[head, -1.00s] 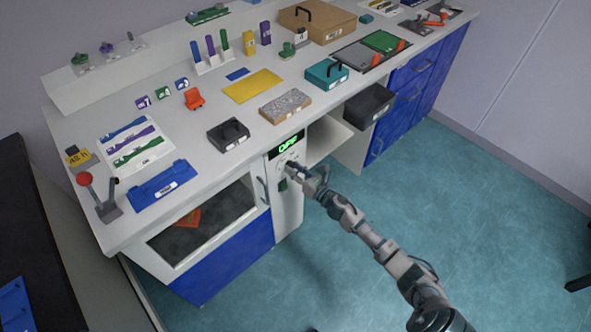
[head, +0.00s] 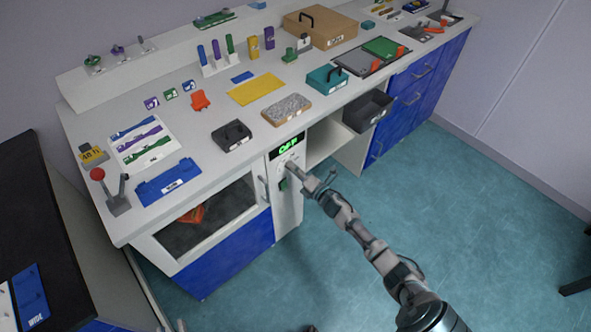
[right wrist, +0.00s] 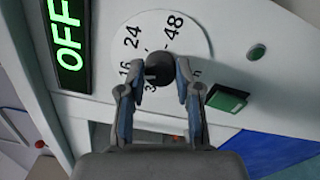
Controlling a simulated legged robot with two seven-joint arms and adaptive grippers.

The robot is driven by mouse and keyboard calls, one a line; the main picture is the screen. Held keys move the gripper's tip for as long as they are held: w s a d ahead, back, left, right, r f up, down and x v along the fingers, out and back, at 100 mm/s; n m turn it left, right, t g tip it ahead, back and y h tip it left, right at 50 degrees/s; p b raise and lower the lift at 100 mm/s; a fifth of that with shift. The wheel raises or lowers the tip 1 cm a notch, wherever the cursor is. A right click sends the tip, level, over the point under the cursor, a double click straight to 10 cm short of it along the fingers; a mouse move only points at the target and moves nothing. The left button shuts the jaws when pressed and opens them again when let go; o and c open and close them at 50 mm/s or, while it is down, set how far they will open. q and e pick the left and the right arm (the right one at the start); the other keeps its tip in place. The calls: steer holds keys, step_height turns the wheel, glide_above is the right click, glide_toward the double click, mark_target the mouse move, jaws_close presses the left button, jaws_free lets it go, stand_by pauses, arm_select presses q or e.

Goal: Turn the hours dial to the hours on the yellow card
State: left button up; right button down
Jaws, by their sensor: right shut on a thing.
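The yellow card (head: 93,155) stands at the far left of the worktop and reads 48 h. The hours dial (right wrist: 185,25) is a white disc on the cabinet front, with 16, 24 and 48 readable and other marks partly hidden. Its dark knob (right wrist: 157,62) sits between the fingers of my right gripper (right wrist: 160,68), which is shut on it. A pale mark shows on the knob's lower left, but its exact setting is unclear. In the head view my right gripper (head: 291,169) reaches the dial from the right.
A display (head: 288,146) above the dial reads OFF in green. A green switch (right wrist: 227,98) sits close beside the dial. A glass-fronted oven door (head: 210,222) is to the left, and an open shelf (head: 325,145) to the right. The floor in front is clear.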

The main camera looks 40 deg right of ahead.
arm_select(q)
steer(key=s+a+f+g+y+p, duration=0.2)
steer(key=s+a+f+g+p, duration=0.1)
steer(key=s+f+g, duration=0.3)
step_height(320, 180, down, 4)
steer(key=g+p, duration=0.1)
steer(key=g, duration=0.1)
steer(key=shift+a+g+y, duration=0.15)
steer(key=shift+g+y, duration=0.15)
steer(key=shift+g, duration=0.1)
arm_select(e)
steer(key=m, duration=1.4)
steer(key=f+m, duration=0.1)
steer(key=m, duration=0.6)
steer(key=shift+s+d+m, duration=0.1)
steer(key=shift+s+m, duration=0.05)
steer(key=shift+m, duration=0.25)
arm_select(q)
steer(key=shift+s+f, duration=0.1)
arm_select(e)
steer(key=shift+f, duration=0.1)
steer(key=c, duration=0.8)
jaws_free()
arm_select(q)
steer(key=shift+d, duration=0.2)
